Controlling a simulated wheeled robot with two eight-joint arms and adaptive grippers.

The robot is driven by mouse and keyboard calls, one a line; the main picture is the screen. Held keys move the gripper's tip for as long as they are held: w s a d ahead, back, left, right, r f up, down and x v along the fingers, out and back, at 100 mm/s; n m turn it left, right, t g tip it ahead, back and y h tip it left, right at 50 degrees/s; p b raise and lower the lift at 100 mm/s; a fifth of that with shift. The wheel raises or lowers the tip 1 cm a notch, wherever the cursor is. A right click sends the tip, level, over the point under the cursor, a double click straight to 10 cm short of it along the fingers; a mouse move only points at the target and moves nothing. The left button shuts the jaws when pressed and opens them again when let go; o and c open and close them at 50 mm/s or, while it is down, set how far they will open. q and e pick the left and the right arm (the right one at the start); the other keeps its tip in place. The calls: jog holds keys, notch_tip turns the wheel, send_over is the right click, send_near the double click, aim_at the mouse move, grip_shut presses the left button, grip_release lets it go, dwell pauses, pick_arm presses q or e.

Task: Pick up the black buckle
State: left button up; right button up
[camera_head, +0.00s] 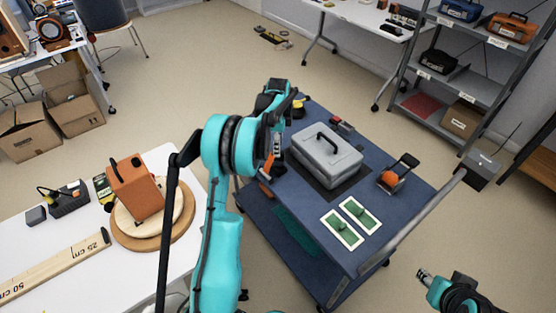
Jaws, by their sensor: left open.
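I cannot make out the black buckle for certain; small dark items lie partly hidden around my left gripper. My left arm rises through the middle of the picture, and my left gripper (287,104) is over the far left corner of the blue cart (345,238). It is open, and I see nothing held in it. My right gripper (425,274) is low at the right, off the cart and over the floor; its jaws are too small to read.
On the cart are a grey case (327,157), an orange item with a black handle (391,180) and two green cards (342,229). A white table (75,277) with an orange box (137,188) stands left. Grey shelves (462,85) stand at the back right.

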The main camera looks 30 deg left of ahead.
pick_arm(q)
jog(key=f+b, duration=0.1)
jog(key=f, duration=0.1)
jog(key=f+b, duration=0.1)
jog(key=f, duration=0.2)
jog(key=shift+s+d+f+b, duration=0.1)
jog(key=shift+s+f+b, duration=0.1)
jog(key=shift+b, duration=0.1)
jog(key=shift+r, duration=0.1)
jog(key=shift+c, duration=1.3)
grip_shut()
